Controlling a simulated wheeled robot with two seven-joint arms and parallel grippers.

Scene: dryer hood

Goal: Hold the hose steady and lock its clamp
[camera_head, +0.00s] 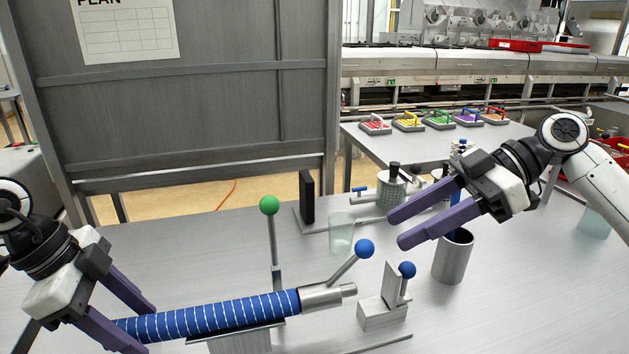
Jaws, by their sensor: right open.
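A blue hose (215,316) with pale spiral stripes lies on a grey support (243,342) at the lower left. Its right end meets a metal sleeve (325,297) with a blue-knobbed lever (347,266) that tilts up to the right. My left gripper (148,327) has its purple fingers on either side of the hose's left end; whether they press on it is unclear. My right gripper (396,231) is open and empty, above the table, up and right of the lever.
A green-knobbed post (272,235) stands behind the hose. A block with a blue knob (386,310) stands right of the sleeve. A clear cup (341,232), a metal cup (453,257) and a mesh cylinder (391,191) stand farther back. Bare table lies at the lower right.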

